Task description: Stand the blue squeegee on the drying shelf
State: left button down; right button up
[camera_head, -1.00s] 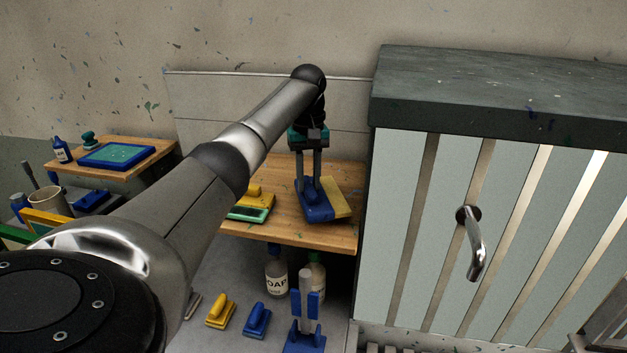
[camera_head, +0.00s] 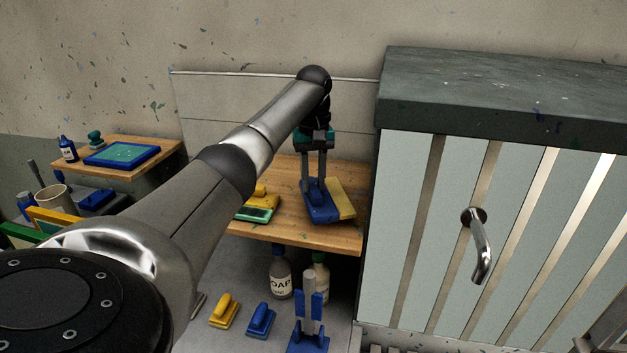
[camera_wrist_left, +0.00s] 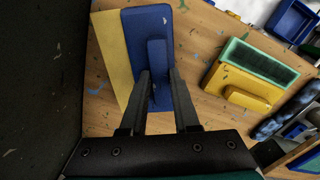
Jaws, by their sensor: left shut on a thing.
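The blue squeegee (camera_head: 320,209) is at the right end of the wooden shelf (camera_head: 290,232), beside a flat yellow piece (camera_head: 342,200). My left gripper (camera_head: 315,188) reaches down from above and is shut on the squeegee's raised handle. The left wrist view shows the blue squeegee (camera_wrist_left: 150,25) with one finger on each side of its handle (camera_wrist_left: 157,60). It looks low over or on the shelf; contact with the wood cannot be told. My right gripper is not in view.
A yellow and green squeegee (camera_head: 257,206) is on the shelf to the left. A grey cabinet (camera_head: 410,240) with a handle (camera_head: 478,245) borders the shelf's right end. Below are soap bottles (camera_head: 281,275), a yellow squeegee (camera_head: 225,310) and another blue one (camera_head: 261,320).

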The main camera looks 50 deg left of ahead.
pick_arm(q)
jog(key=shift+f, duration=0.1)
jog(key=shift+f, duration=0.9)
jog(key=shift+c, duration=1.3)
grip_release()
notch_tip(320, 180, up, 2)
jog(key=shift+r, duration=3)
jog(key=shift+s+f, duration=0.1)
